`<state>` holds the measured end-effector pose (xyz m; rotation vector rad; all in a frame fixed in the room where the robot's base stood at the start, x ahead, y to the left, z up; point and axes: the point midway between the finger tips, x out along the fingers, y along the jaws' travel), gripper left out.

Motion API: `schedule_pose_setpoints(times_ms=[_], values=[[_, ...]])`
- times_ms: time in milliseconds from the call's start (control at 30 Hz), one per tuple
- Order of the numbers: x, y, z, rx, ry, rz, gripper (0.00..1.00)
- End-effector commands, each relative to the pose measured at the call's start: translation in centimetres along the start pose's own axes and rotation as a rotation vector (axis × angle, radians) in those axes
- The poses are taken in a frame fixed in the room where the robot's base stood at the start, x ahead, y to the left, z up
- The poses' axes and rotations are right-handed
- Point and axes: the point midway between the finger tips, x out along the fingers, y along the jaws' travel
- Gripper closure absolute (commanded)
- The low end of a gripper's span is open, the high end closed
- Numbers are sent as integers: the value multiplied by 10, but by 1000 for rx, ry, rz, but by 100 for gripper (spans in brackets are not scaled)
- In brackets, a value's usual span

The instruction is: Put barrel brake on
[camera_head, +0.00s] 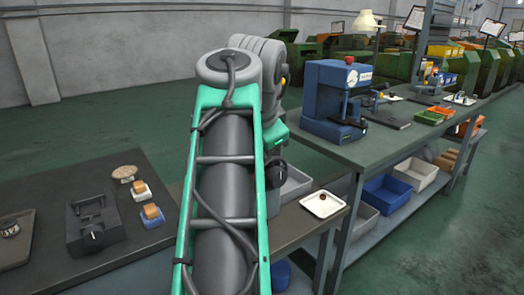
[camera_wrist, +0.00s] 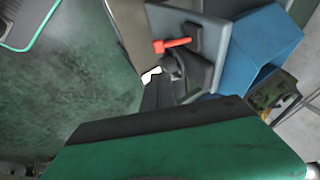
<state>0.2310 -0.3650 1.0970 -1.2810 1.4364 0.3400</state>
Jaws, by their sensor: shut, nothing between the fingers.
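My gripper (camera_wrist: 158,90) shows in the wrist view as dark, closed fingers beyond its wide green body, with nothing held. In the head view my green and grey arm hides the gripper. Just beyond the fingers in the wrist view is a red lever (camera_wrist: 174,44) on a dark mount fixed to a grey plate (camera_wrist: 211,20). The fingers look close to the mount, but I cannot tell whether they touch it. I cannot make out which part is the barrel brake.
A blue machine (camera_head: 328,92) stands on the right-hand bench (camera_head: 370,154). A dark device (camera_head: 92,226) sits on the left bench. Bins fill the lower shelf. Green floor at right is clear.

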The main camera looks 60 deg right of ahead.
Motion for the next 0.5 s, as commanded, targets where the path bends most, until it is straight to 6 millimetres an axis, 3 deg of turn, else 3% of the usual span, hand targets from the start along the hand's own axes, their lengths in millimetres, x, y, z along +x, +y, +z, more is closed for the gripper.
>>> schedule_pose_setpoints(times_ms=[33,200,333,500], values=[[-18,0,-1,-2,-1,-2,100],[-52,12,2,-6,-4,-2,100],[-65,18,3,-6,-4,-1,100],[-66,22,4,-6,-4,0,100]])
